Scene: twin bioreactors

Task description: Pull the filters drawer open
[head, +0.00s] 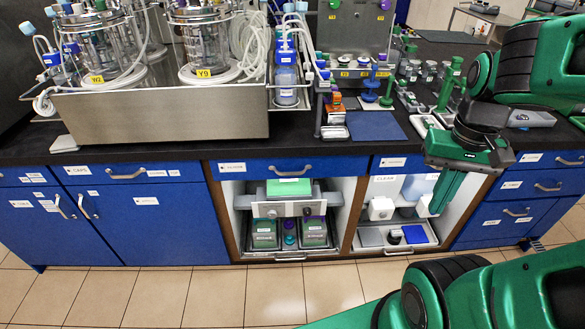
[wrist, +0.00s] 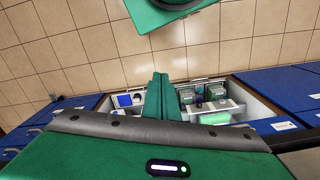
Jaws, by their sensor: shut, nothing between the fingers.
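Several blue drawer fronts run under the black counter, all shut, with small white labels. I cannot read which one says filters. One wide drawer (head: 255,169) is above the left open bay; another (head: 385,173) is above the right open bay, partly hidden by my arm. A stack of drawers (head: 530,188) with curved metal handles is at the right, and a wide drawer (head: 110,170) is at the left. My gripper (head: 437,212) is shut and empty, pointing down in front of the right bay, touching no handle that I can see. Its closed fingers show in the wrist view (wrist: 160,80).
Open bays hold a tray of green-topped boxes (head: 264,237) and a lower tray (head: 372,238) with small items. Bioreactors on a steel base (head: 165,112) and racks crowd the counter. The tiled floor (head: 150,295) in front is clear.

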